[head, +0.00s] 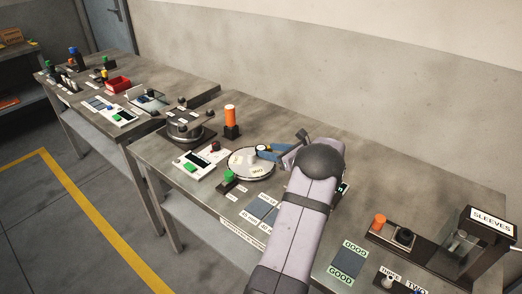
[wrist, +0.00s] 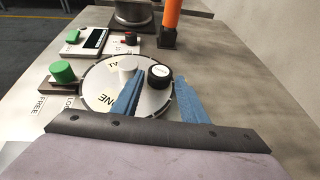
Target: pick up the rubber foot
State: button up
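A short black cylinder with a white labelled top, which looks like the rubber foot (wrist: 159,76), stands on a round pale plate (wrist: 98,88) in the wrist view. In the head view the plate (head: 243,167) is left of my arm. My gripper (wrist: 157,80) is open, with its two blue fingers pointing at the black cylinder. The fingertips lie to its left and right in the picture; I cannot tell whether they reach around it. A gap shows between the left finger and the cylinder. In the head view my gripper (head: 266,152) is over the plate's right side.
A white cylinder (wrist: 127,66) stands on the plate close to the left fingertip. A green button (wrist: 62,71) is left of the plate. An orange post (wrist: 171,18) and a round grey device (wrist: 131,14) stand behind. The bench right of the plate (head: 330,125) is mostly bare.

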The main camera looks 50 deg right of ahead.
aim_at(264, 149)
jog(key=shift+x, duration=1.8)
jog(key=shift+s, duration=0.1)
jog(key=shift+c, duration=0.4)
jog(key=c, duration=0.6)
jog(key=shift+c, duration=0.2)
notch_tip(264, 149, up, 10)
